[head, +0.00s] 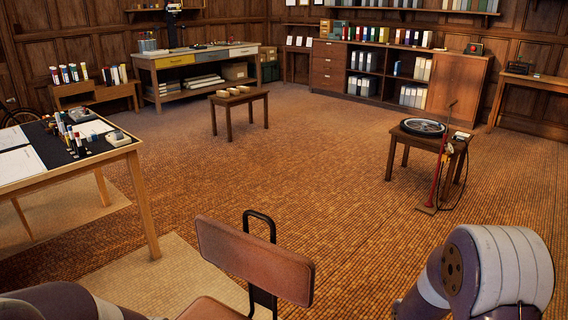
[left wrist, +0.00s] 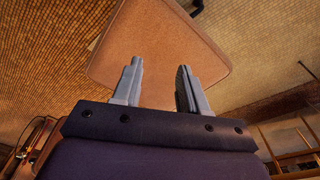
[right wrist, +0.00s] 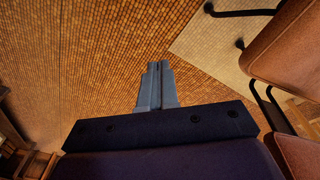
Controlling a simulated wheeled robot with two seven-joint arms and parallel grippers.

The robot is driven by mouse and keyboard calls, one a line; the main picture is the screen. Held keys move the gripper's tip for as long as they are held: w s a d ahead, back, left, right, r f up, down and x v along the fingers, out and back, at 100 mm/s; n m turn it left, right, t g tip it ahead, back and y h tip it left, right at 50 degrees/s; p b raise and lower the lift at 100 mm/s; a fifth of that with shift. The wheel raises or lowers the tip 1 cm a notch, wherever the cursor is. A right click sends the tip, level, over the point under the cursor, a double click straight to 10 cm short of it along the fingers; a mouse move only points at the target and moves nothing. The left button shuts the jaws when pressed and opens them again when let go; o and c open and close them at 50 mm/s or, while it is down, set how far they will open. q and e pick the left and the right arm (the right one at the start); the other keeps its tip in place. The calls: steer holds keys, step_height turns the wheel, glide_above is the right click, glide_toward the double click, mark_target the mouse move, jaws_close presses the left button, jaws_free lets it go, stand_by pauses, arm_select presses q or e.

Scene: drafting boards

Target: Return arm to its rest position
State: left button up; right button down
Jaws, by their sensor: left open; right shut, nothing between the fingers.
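My left gripper (left wrist: 158,82) shows in the left wrist view with its two fingers apart and nothing between them. The brown seat of a chair (left wrist: 160,50) lies behind its fingertips in that view; I cannot tell how far off it is. My right gripper (right wrist: 156,70) shows in the right wrist view with its fingers together and empty, over the tiled floor (right wrist: 90,60). In the head view both my arms show only in part at the bottom corners, and neither gripper is in that view.
The chair (head: 255,262) stands close in front, at bottom centre. A drafting table (head: 70,170) with pens and papers is at left. A small table (head: 440,138) with a wheel and a red pump (head: 437,175) is at right. The middle floor (head: 280,170) is clear.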

steer(key=s+a+r, duration=0.5)
steer(key=s+r, duration=0.2)
steer(key=s, duration=0.4)
step_height(320, 180, up, 29)
steer(key=w+p, duration=0.1)
steer(key=p, duration=2.6)
steer(key=shift+a+f+y, duration=0.2)
steer(key=shift+a+y, duration=0.1)
steer(key=shift+y, duration=0.1)
